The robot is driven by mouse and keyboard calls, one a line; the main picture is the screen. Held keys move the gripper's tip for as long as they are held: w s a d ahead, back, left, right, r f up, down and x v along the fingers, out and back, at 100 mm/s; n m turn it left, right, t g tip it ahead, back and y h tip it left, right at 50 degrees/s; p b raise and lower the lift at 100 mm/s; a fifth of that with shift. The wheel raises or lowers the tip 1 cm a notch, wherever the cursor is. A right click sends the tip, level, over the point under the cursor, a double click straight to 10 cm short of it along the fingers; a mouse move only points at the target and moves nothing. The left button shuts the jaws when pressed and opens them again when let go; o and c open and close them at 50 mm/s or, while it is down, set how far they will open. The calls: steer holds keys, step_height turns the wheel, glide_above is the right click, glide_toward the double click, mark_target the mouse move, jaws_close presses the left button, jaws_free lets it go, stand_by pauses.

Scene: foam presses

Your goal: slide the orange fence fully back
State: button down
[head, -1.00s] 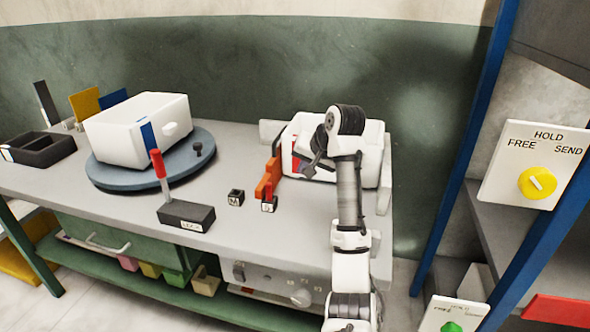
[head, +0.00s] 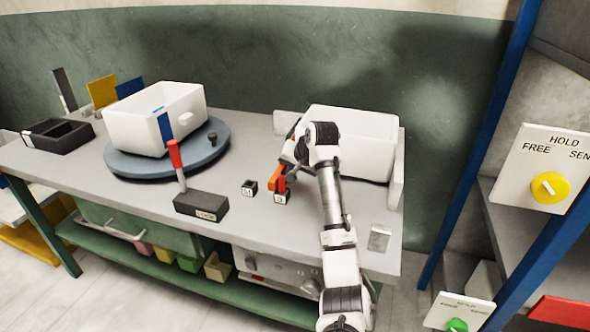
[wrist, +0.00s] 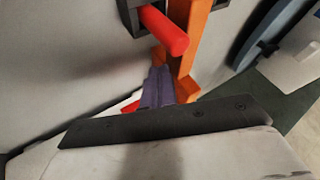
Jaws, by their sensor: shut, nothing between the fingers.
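The orange fence (head: 275,183) stands on the bench top, left of the white bin at the right end. In the wrist view the fence (wrist: 197,35) is an upright orange bar running down beside my fingers. My gripper (wrist: 158,85) is shut and empty. Its fingertips lie close against the fence's left side in that view; I cannot tell whether they touch. A red peg (wrist: 168,32) on a dark block sticks out just above the fingertips. In the head view my wrist and hand cover the fence's far part, and the fingertips are hidden.
The white bin (head: 365,150) stands right behind my arm. Small dark lettered blocks (head: 249,188) sit by the fence's near end. A red-handled lever (head: 177,158) and a turntable (head: 118,160) with a white box are to the left.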

steer(key=w+a+p, duration=0.1)
steer(key=a, duration=0.4)
steer(key=w+a+p, duration=0.2)
steer(key=a, duration=0.3)
steer(key=w+a+p, duration=0.1)
steer(key=a+p, duration=0.1)
steer(key=a, duration=0.3)
steer(key=shift+w, duration=0.4)
steer(key=shift+a+r, duration=0.1)
steer(key=shift+r, duration=0.05)
steer(key=shift+p, duration=0.35)
